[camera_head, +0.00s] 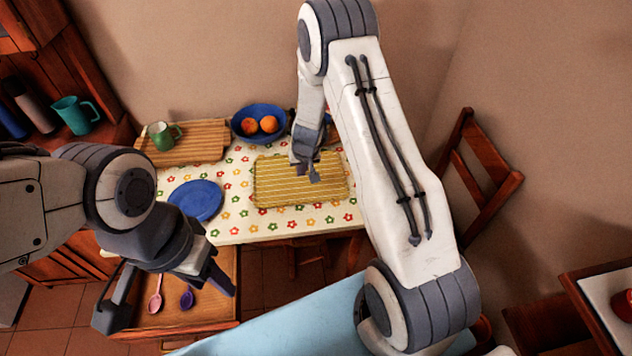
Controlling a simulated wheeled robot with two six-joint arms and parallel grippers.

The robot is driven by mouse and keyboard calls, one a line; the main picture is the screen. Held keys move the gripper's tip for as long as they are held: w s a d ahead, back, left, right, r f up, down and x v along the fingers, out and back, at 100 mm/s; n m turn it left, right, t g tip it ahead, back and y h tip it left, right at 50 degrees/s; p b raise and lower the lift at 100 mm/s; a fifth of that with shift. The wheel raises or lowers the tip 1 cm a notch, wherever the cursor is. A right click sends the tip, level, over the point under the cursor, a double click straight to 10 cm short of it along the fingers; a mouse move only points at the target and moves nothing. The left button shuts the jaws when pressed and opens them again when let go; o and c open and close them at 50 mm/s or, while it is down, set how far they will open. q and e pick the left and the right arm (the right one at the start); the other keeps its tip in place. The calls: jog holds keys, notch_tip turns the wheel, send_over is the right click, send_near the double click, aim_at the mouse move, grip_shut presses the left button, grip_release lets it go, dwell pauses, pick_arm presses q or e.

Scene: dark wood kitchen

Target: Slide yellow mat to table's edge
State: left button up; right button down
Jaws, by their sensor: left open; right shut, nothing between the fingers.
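The yellow mat (272,190), with a striped pattern, lies on the table (240,228), which has a flower-patterned cover. A strip of cover shows between the mat and the table's front edge. My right gripper (308,176) points down over the mat's upper middle, shut and empty; I cannot tell whether it touches the mat. My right arm passes close to the mat's right end. My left gripper (165,302) is open and empty, in front of the table at the lower left, over an open drawer.
A blue plate (196,200) lies left of the mat. A blue bowl (250,111) with oranges and a wooden board (190,144) with a green mug (161,136) stand behind. The drawer (205,310) holds a pink spoon (155,300) and a purple spoon (187,298). A chair (480,170) stands at right.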

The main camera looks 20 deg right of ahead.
jog(key=m, duration=0.1)
send_near(315, 190)
jog(key=shift+w+f+h, duration=0.4)
jog(key=shift+w+f, duration=0.25)
jog(key=shift+w, duration=0.35)
jog(key=p+x, duration=0.1)
jog(key=x, duration=0.3)
jog(key=shift+w+f, duration=0.15)
jog(key=shift+f, duration=0.25)
jog(key=b, duration=0.1)
jog(key=s+f+b, duration=0.1)
jog(key=b, duration=0.1)
jog(key=shift+s+a, duration=0.15)
jog(key=shift+a, duration=0.05)
jog(key=shift+s+a+r+b, duration=0.1)
jog(key=shift+s+b, duration=0.15)
jog(key=shift+b, duration=0.25)
jog(key=shift+s+a+r+p, duration=0.1)
jog(key=shift+s+r+p, duration=0.1)
jog(key=shift+s+p, duration=0.15)
pick_arm(q)
jog(key=shift+f, duration=0.8)
pick_arm(e)
jog(key=shift+s+a, duration=0.2)
jog(key=shift+s, duration=0.4)
